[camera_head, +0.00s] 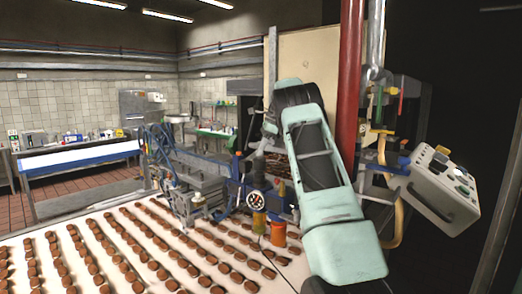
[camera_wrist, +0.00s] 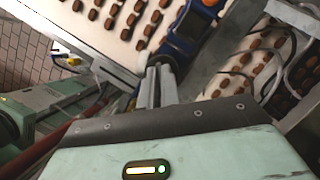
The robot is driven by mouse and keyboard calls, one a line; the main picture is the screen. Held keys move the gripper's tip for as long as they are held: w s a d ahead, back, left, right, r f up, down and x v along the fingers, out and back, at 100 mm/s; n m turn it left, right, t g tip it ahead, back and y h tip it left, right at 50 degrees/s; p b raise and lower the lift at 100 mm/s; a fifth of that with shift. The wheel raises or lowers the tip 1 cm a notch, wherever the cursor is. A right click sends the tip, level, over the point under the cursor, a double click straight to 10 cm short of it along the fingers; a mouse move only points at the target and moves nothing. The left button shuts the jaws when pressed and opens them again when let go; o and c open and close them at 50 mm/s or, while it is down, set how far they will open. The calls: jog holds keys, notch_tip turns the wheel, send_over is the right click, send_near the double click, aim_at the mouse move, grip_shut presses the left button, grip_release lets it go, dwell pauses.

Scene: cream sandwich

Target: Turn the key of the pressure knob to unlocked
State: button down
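A round gauge with a dark and white face (camera_head: 256,200) sits on the machine at the edge of the biscuit belt in the head view. I cannot make out the pressure knob or its key in either view. In the wrist view my gripper (camera_wrist: 158,70) has its two grey fingers side by side, almost touching, with nothing seen between them. Their tips point toward a blue device (camera_wrist: 188,32) beside the belt. My teal arm fills the middle right of the head view, and my gripper's fingers cannot be made out there.
A white belt (camera_head: 110,262) carries many rows of brown biscuits. Orange (camera_head: 278,233) and yellow containers stand near the gauge. A red post (camera_head: 349,90) rises close behind my arm. A white control box (camera_head: 437,190) hangs at right. Cables (camera_wrist: 285,60) and metal rails crowd the wrist view.

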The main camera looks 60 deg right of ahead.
jog(key=shift+d+n, duration=0.1)
jog(key=shift+n, duration=0.4)
jog(key=c, duration=1.6)
grip_release()
